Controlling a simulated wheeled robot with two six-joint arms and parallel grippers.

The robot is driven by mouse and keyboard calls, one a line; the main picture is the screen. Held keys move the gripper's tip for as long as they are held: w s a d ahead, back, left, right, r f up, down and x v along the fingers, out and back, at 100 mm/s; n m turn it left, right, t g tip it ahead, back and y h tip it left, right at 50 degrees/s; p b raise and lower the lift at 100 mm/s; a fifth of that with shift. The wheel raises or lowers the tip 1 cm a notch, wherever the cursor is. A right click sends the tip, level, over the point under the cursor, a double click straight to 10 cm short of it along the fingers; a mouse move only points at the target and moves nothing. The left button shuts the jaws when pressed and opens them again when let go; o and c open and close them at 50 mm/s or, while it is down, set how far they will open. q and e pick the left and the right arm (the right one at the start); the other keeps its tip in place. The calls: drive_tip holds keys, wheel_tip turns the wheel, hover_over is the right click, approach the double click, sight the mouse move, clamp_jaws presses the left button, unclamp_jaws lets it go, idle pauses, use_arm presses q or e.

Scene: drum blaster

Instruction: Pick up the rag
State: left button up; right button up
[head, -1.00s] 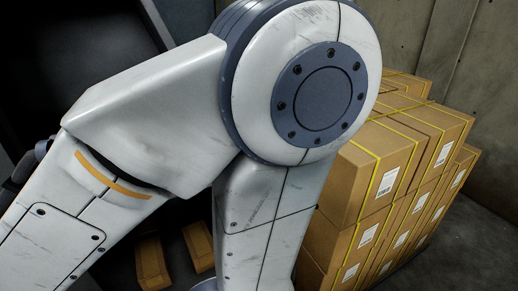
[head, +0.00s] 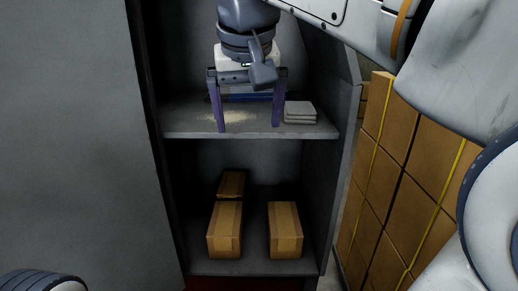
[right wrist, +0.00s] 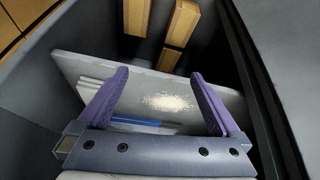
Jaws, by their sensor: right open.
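The rag (head: 300,112) looks like a folded light grey cloth in flat layers. It lies on the upper shelf of a grey cabinet, toward the right side in the head view. In the right wrist view the rag (right wrist: 88,92) is at the left, partly hidden behind the left-hand finger. My right gripper (head: 248,125) is open with purple fingers pointing down over the shelf, just left of the rag. Nothing is between its fingers (right wrist: 160,75). My left gripper is not in view.
The upper shelf (head: 180,130) also holds a scatter of pale powder (head: 230,117) and a blue object (head: 247,97) at the back. Cabinet side walls (head: 343,130) close in on both sides. Cardboard boxes (head: 285,232) sit on the lower shelf. Stacked cartons (head: 405,200) stand to the right.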

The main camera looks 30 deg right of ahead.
use_arm(q)
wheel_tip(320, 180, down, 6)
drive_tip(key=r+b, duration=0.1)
drive_tip(key=b, duration=0.2)
use_arm(e)
drive_tip(key=s+d+r+m+h, duration=0.2)
drive_tip(key=s+d+m, duration=0.2)
drive_tip(key=d, duration=0.2)
drive_tip(key=p, duration=0.6)
approach(299, 107)
drive_tip(key=f, duration=0.3)
drive_tip(key=shift+s+f, duration=0.25)
drive_tip(key=shift+s, duration=0.05)
drive_tip(key=shift+w+d, duration=0.55)
drive_tip(key=shift+w, duration=0.15)
drive_tip(key=x, duration=0.2)
drive_tip(key=b+x, duration=0.1)
drive_tip(key=x, duration=0.2)
drive_tip(key=shift+w+d, duration=0.25)
drive_tip(key=shift+w, duration=0.1)
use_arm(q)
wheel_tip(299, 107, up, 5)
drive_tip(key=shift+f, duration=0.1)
use_arm(e)
drive_tip(key=c, duration=1)
drive_tip(key=shift+c, duration=0.2)
